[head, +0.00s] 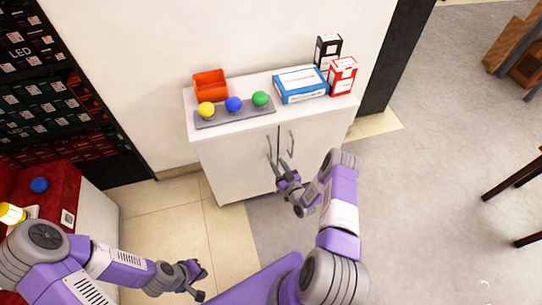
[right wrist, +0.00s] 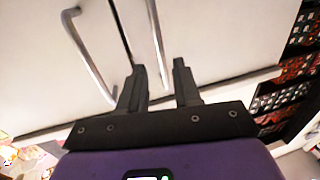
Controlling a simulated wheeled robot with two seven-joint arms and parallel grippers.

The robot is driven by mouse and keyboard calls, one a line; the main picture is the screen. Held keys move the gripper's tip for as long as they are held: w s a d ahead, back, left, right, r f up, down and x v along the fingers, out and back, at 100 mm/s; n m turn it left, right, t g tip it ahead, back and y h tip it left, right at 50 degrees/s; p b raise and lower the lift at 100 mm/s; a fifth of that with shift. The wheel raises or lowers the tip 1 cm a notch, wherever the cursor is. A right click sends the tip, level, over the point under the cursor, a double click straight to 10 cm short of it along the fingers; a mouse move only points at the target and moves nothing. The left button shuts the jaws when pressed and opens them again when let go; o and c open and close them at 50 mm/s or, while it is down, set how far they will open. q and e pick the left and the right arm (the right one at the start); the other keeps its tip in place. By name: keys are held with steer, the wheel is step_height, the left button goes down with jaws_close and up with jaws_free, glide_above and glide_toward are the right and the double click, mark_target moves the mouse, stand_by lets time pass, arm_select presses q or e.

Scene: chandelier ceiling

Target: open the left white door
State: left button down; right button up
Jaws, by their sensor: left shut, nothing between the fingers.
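The white cabinet has two doors that look closed. The left white door (head: 233,168) has a curved metal handle (head: 269,150), and the right door (head: 312,140) has a matching handle (head: 291,143). My right gripper (head: 281,168) is at the lower end of the left handle. In the right wrist view, its fingers (right wrist: 158,75) are apart, and one handle (right wrist: 154,35) runs down between them in the picture; contact cannot be told. The other handle (right wrist: 88,55) lies to the left there. My left gripper (head: 203,282) is shut and empty, low in front, away from the cabinet.
A dark shelf (head: 75,100) stands left.

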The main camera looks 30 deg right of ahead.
mark_target(271, 154)
steer(key=shift+w+b, duration=1.05)
steer(key=shift+w, duration=2.45)
jaws_close()
